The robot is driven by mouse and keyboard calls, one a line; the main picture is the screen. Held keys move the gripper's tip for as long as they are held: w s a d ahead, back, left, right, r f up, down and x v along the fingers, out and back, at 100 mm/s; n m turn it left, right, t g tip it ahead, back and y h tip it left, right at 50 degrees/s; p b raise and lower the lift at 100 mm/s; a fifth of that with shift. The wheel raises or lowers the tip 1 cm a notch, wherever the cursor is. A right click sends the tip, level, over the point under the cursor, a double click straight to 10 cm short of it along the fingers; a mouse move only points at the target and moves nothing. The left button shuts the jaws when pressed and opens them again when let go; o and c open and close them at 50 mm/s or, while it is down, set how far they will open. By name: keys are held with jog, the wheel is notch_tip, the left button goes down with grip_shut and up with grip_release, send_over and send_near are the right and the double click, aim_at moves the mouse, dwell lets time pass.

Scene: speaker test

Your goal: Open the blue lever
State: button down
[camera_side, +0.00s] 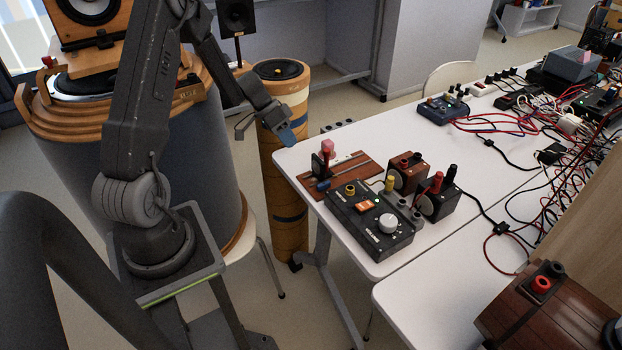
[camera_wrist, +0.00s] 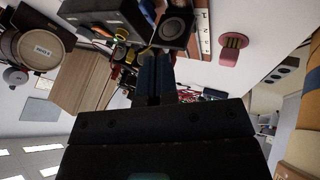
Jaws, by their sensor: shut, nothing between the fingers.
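The blue lever is probably the small dark blue piece (camera_side: 322,185) at the left end of the brown wooden board (camera_side: 358,168), beside a black control box (camera_side: 368,222). Its position is hard to read at this size. I cannot pick it out for certain in the wrist view. My gripper (camera_side: 285,132), with a bluish tip, is in the air off the table's left edge, to the left of the board and apart from it. In the wrist view its two fingers (camera_wrist: 154,62) lie together, with nothing between them.
A pink-topped piece (camera_side: 327,147) stands by the board. Small speaker boxes (camera_side: 438,203) with red and black plugs stand right of the control box. A tall cardboard tube (camera_side: 285,185) stands near my gripper. Tangled cables (camera_side: 560,170) cover the right. White tabletop (camera_side: 455,150) is clear behind.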

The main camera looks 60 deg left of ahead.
notch_tip(320, 180, down, 3)
jog(key=a, duration=0.2)
send_near(311, 188)
jog(key=w+f, duration=0.1)
jog(key=f, duration=0.1)
jog(key=w+f, duration=0.2)
jog(key=shift+w+d+f, duration=0.1)
jog(key=shift+w+f, duration=0.05)
jog(key=d, duration=0.3)
jog(key=shift+w+d+f, duration=0.1)
jog(key=shift+f, duration=0.1)
jog(key=shift+d, duration=0.5)
